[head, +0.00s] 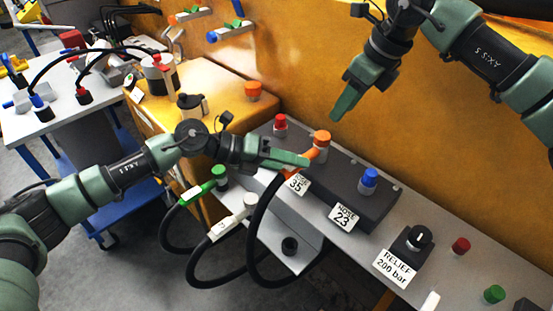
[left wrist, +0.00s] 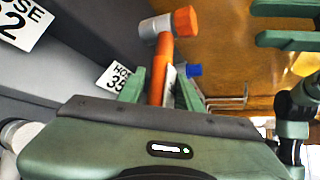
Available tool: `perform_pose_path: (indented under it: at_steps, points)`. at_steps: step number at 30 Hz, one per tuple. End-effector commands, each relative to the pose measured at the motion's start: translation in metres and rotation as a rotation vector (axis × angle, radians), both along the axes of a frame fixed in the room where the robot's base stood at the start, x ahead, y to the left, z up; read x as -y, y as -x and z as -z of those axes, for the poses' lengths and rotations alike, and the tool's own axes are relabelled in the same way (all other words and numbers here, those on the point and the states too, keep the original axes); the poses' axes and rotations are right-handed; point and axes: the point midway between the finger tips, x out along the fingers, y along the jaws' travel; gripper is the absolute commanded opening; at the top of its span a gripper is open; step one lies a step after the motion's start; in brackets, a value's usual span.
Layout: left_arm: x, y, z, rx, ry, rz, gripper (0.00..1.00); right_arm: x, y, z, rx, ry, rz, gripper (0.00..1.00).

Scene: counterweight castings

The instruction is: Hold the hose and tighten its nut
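The orange-ended hose (head: 262,215) rises in a black loop from below the panel. Its orange end section shows in the left wrist view (left wrist: 158,75). My left gripper (head: 306,160) is at this section, one finger on each side, and appears shut on it. The orange nut (head: 322,138) sits just beyond my fingertips at a port on the dark block; in the left wrist view the nut (left wrist: 186,20) has a grey collar beside it. I cannot tell how tightly it is seated. My right gripper (head: 340,105) is empty above the nut; in the left wrist view its fingers (left wrist: 285,24) are apart.
Green (head: 219,174) and white (head: 250,202) hose ends stand left of my left gripper. Red (head: 280,123) and blue (head: 369,178) caps flank the nut. The relief knob (head: 418,238) stands at right. A yellow wall (head: 450,130) rises behind. A white cart (head: 60,125) stands left.

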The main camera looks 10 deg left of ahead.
Motion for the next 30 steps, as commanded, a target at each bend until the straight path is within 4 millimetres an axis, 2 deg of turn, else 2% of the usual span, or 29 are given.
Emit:
perform_pose_path:
  at_steps: [4, 13, 14, 17, 30]
  points:
    - [0.0099, -0.0028, 0.0046, 0.000, 0.000, -0.002, 0.35, 0.0000, 0.0000, -0.0001, 0.000, 0.000, 0.000, 0.36]
    - [0.0117, -0.0034, 0.0056, 0.000, 0.000, -0.002, 0.35, -0.0001, 0.0001, 0.0000, 0.000, 0.000, 0.000, 0.36]
    - [0.0117, -0.0034, 0.0056, 0.000, 0.000, -0.002, 0.29, -0.0001, 0.0001, 0.0000, 0.000, 0.000, 0.000, 0.36]
    - [0.0116, -0.0034, 0.0055, 0.000, 0.000, -0.002, 0.01, -0.0001, 0.0000, 0.0000, 0.000, 0.000, 0.000, 0.36]
    - [0.0113, -0.0035, 0.0055, 0.000, 0.000, -0.002, 0.00, -0.0001, 0.0000, 0.0000, 0.000, 0.000, 0.000, 0.36]
